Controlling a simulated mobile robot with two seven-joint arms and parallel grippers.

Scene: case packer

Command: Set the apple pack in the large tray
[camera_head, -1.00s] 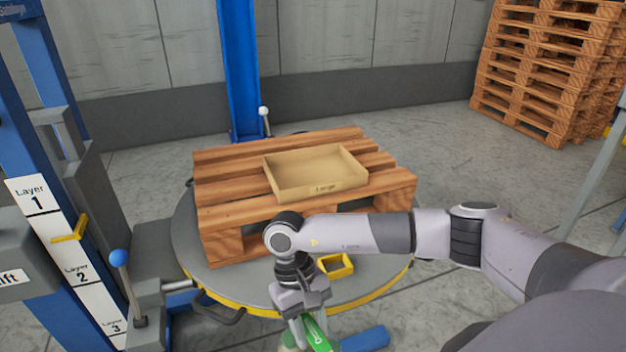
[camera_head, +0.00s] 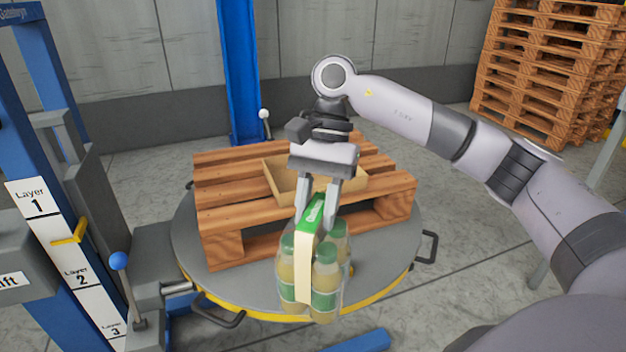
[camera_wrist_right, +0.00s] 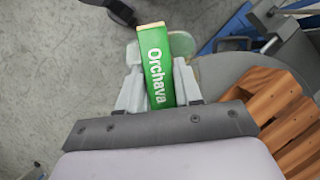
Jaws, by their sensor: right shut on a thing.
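The apple pack (camera_head: 325,280) is a cluster of pale yellow bottles with green labels and caps under a green-topped carrier. My right gripper (camera_head: 318,202) is shut on the carrier's green top and holds the pack upright in the air, in front of the pallet in the head view. In the right wrist view the green top (camera_wrist_right: 157,70), marked "Orchava", sits between the fingers. The large tray (camera_head: 277,183) is an open cardboard tray on the pallet, partly hidden behind my right gripper. My left gripper is not in view.
The wooden pallet (camera_head: 222,222) rests on a round grey turntable (camera_head: 200,268) with a yellow edge. A blue lift frame with layer labels (camera_head: 62,250) stands at the left. Stacked pallets (camera_head: 545,75) stand at the back right, clear of the arm.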

